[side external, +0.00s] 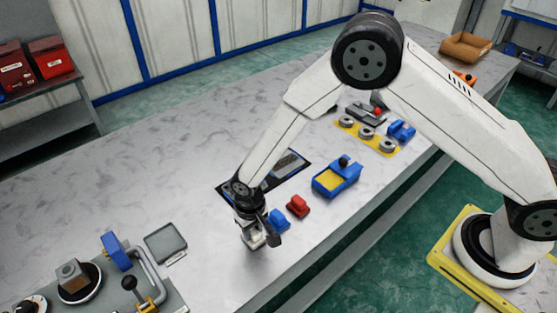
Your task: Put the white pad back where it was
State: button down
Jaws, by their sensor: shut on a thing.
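My gripper (260,243) is at the front middle of the grey table, pointing down and shut on a small pale piece, the white pad (252,240). The fingers hide much of the pad. It is low over the tabletop; I cannot tell whether it touches the surface. A blue block (280,221) is close beside the gripper on its right, and a red block (298,206) is just beyond the blue one.
A blue tray with a yellow inside (336,178) is to the right. A dark mat (232,192) lies behind the gripper. A yellow plate with grey rings (366,138) is farther right. A grey square tray (166,243) and a blue-handled fixture (116,250) are at left.

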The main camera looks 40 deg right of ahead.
aim_at(253, 230)
jog(key=shift+f, duration=0.2)
jog(key=shift+c, duration=1.8)
grip_release()
jog(key=shift+r, duration=0.1)
notch_tip(253, 230, up, 12)
jog(key=shift+r, duration=0.1)
